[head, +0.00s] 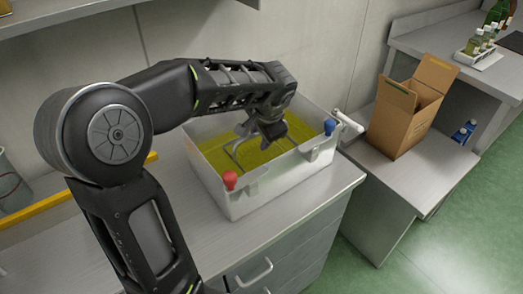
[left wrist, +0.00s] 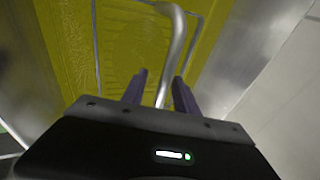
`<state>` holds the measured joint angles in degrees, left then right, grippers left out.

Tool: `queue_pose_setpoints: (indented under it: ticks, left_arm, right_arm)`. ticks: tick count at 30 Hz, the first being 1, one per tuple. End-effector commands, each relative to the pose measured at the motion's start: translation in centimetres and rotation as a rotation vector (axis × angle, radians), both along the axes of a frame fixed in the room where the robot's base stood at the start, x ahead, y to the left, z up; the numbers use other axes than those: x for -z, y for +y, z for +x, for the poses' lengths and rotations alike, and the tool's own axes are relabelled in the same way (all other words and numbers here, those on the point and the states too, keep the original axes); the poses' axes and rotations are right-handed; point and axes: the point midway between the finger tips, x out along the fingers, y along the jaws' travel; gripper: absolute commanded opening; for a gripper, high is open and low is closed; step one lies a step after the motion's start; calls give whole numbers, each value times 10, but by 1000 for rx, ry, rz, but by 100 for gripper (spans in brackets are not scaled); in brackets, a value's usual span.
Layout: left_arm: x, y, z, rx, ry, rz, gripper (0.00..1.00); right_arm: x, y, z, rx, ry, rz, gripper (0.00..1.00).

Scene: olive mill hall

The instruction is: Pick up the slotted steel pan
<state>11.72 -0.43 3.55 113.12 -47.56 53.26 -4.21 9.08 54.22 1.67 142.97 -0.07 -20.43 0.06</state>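The slotted steel pan shows mainly as a bent, bright steel handle (left wrist: 178,42) in the left wrist view, with a thin grey rim outline under the yellow-green liquid. In the head view a pale curved bar (head: 232,147) of it shows in the tub, partly behind my gripper. The tub (head: 262,191) is whitish and holds the liquid. My left gripper (head: 270,138) points down into the tub. Its two purple fingers (left wrist: 160,88) are apart, with the handle passing between them in the picture; contact is not visible. My right gripper is out of view.
The tub has a red knob (head: 230,180) and a blue knob (head: 330,127) and stands on a grey counter (head: 175,240). An open cardboard box (head: 398,125) stands on a lower bench at right. A yellow bar (head: 40,211) lies at left.

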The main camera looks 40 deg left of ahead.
Motion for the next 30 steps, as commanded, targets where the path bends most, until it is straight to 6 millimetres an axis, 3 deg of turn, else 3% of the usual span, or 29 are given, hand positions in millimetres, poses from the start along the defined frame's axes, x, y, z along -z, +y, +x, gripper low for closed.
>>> queue_pose_setpoints:
  ticks: [14, 27, 30]
  left_arm:
    - [-1, 0, 0, 0, 0, 0, 36]
    - [-1, 0, 0, 0, 0, 0, 0]
    - [-1, 0, 0, 0, 0, 0, 0]
  right_arm:
    - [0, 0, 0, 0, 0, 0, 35]
    - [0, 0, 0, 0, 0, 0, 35]
    - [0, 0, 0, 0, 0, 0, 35]
